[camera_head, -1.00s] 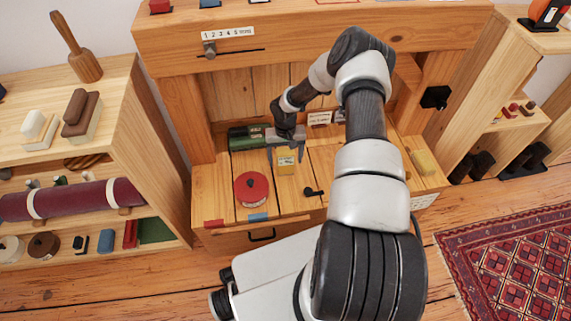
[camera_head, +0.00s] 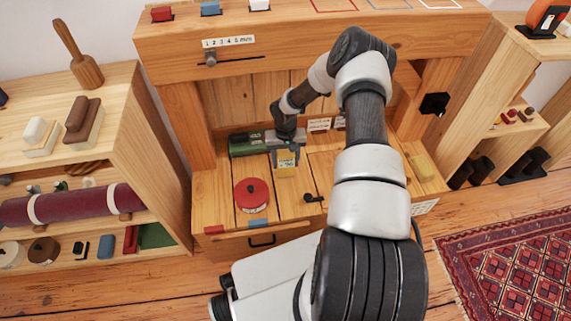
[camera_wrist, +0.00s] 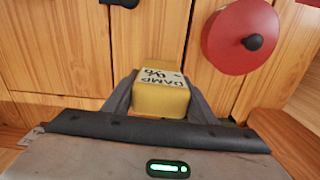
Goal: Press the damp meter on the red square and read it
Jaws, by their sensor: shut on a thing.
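The damp meter is a small yellow block (camera_wrist: 162,92) with a white label on top reading "DAMP" and a percent sign. In the wrist view it sits between the two fingers of my gripper (camera_wrist: 160,105), which is shut on it. In the head view the yellow meter (camera_head: 286,163) shows below my gripper (camera_head: 285,155), over the plank worktop; I cannot tell whether it still touches the wood. A red square outline (camera_head: 334,4) lies on the upper beam at the top edge of the head view, partly cut off, well away from the gripper.
A red round reel (camera_head: 251,195) stands just left of the meter, and a green cylinder (camera_head: 247,144) lies behind. A black knob (camera_head: 313,198) is at right. Blue (camera_head: 389,3) and white (camera_head: 440,3) outlines share the beam with coloured blocks (camera_head: 210,9). A yellow block (camera_head: 422,166) is at right.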

